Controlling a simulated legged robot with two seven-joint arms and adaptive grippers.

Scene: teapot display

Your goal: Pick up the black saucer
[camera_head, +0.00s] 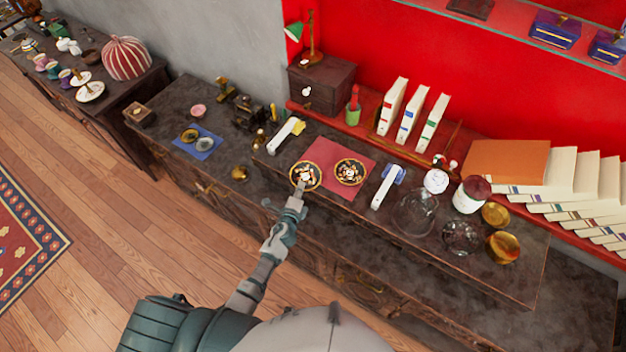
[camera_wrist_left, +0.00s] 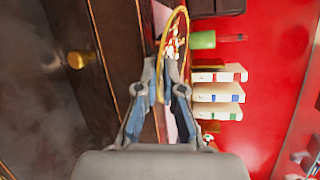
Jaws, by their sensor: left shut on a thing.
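Two black saucers with gold rims and a floral pattern are at the red mat (camera_head: 322,152) on the dark counter. The left black saucer (camera_head: 307,170) is at the mat's left edge; the other saucer (camera_head: 350,172) lies to its right on the mat. My left gripper (camera_head: 299,187) is shut on the near rim of the left saucer. In the left wrist view the held saucer (camera_wrist_left: 184,26) shows nearly edge-on between the fingertips (camera_wrist_left: 166,68). I cannot tell whether it is clear of the mat. My right gripper is not in view.
Glass vessels (camera_head: 415,212) and gold bowls (camera_head: 503,246) are farther right. A red wall rises behind.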

